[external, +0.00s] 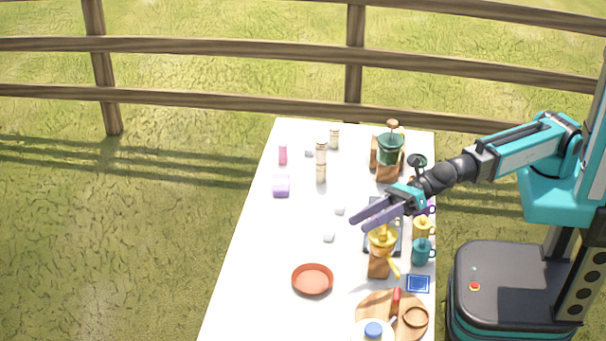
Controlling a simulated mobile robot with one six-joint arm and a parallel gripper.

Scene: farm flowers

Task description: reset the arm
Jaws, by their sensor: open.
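My arm reaches in from the right side of the external view over the white table (255,270). My gripper (358,223) is open, with its two purple fingers pointing left and slightly down. It is above the table, over a dark flat item (374,246) that it partly hides. Nothing shows between the fingers. A yellow vessel (382,241) on a wooden block (378,264) stands just below the gripper in the picture; I cannot tell the height gap between them.
Mugs, including a yellow (422,229) and a teal one (421,252), line the right edge. A terracotta dish (312,279) and round wooden board (375,314) are in front. The table's left front is clear.

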